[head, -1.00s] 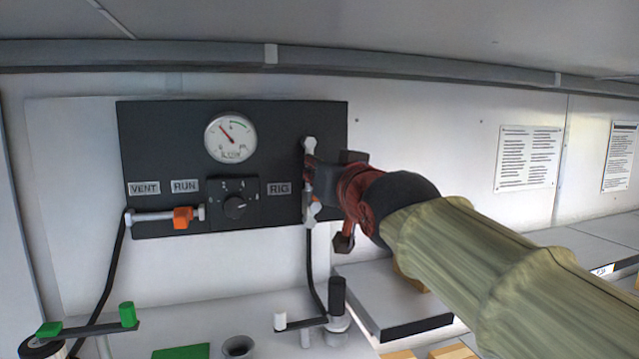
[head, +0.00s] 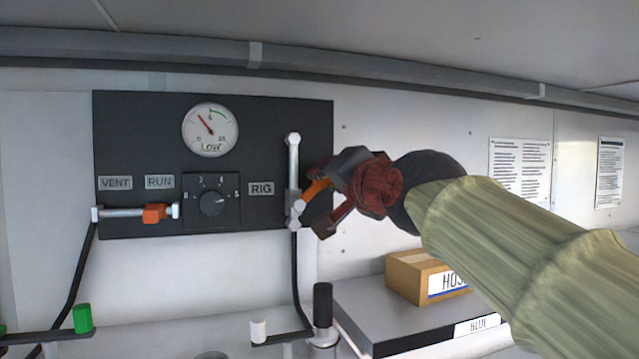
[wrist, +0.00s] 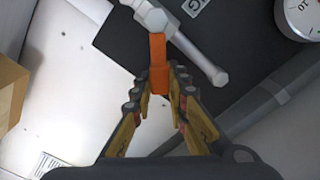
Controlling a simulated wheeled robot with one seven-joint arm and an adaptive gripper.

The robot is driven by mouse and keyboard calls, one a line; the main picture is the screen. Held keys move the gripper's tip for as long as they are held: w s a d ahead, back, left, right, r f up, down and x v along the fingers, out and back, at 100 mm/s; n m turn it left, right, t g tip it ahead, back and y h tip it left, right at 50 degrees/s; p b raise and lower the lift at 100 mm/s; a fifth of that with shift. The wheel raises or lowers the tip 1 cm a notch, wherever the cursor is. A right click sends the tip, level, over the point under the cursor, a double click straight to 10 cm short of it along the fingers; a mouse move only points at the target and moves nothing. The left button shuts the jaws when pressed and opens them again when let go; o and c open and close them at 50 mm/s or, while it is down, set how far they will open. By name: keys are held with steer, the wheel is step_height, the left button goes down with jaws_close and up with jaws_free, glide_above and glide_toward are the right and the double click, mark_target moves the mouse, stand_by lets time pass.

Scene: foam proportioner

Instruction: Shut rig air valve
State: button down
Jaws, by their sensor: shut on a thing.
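The rig air valve is a grey upright pipe (head: 293,160) with a hex end at its top, on the right of the black panel beside the RIG label (head: 261,189). Its orange lever (head: 316,188) slants up and right from the pipe's lower part. My gripper (head: 328,200) is shut on the lever's outer part, right of the pipe. In the wrist view the orange lever (wrist: 158,55) runs from the pipe (wrist: 190,45) down between my fingertips (wrist: 160,88). The fingers hide part of the lever's end.
Left on the panel (head: 110,125) are a gauge (head: 210,130) reading LOW, a numbered knob (head: 212,203) and a horizontal pipe (head: 120,212) with an orange handle (head: 155,213). A black hose (head: 297,280) hangs below the rig valve. A cardboard box (head: 408,277) sits on a shelf at lower right.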

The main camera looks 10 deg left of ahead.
mark_target(326, 200)
steer(key=shift+w+d+f+m+b, duration=0.2)
steer(key=shift+f+m, duration=0.65)
steer(key=shift+m, duration=0.6)
steer(key=shift+w+d+f+m+b, duration=0.15)
steer(key=shift+d+f+m, duration=0.2)
steer(key=shift+f+m, duration=0.8)
steer(key=shift+w+d+f+m+b, duration=0.2)
steer(key=shift+f+m, duration=0.35)
steer(key=shift+m, duration=1.15)
steer(key=shift+f, duration=0.1)
steer(key=c, duration=1.7)
jaws_free()
steer(key=shift+c, duration=0.2)
steer(key=shift+d, duration=0.1)
steer(key=shift+s, duration=0.1)
steer(key=v, duration=1.2)
